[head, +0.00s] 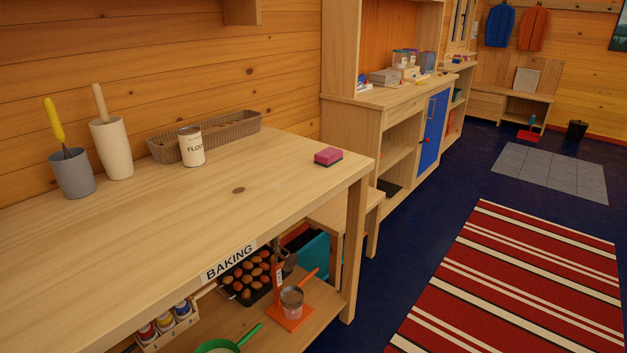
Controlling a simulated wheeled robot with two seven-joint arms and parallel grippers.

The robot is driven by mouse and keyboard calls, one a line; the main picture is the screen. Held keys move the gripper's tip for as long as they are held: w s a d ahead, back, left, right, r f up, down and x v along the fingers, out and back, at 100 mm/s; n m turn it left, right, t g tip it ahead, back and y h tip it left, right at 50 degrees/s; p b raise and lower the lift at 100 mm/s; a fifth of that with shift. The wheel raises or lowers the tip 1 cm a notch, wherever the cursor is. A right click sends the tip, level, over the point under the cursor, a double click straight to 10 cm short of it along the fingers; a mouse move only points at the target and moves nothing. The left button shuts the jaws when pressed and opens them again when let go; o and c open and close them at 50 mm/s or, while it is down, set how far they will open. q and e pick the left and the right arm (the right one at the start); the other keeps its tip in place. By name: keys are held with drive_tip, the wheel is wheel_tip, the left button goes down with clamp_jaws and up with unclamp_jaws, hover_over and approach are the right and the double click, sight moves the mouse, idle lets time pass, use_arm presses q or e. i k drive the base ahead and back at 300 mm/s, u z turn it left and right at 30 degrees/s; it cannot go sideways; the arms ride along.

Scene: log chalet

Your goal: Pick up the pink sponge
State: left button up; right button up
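The pink sponge (328,155) lies flat on the wooden baking table (215,215), close to its far right corner. It has a pink upper layer and a dark underside. Nothing touches it and it is in plain sight. Neither of my grippers shows in the head view.
A flour tin (191,147), a long basket (215,131), a cream cylinder with a wooden handle (111,148) and a grey pot (73,174) stand along the table's back. The tabletop in front is clear. A striped rug (515,285) lies on the floor at right.

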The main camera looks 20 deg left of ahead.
sight(327, 158)
drive_tip(key=z, duration=1.05)
drive_tip(key=i, duration=1.3)
drive_tip(key=u, duration=0.2)
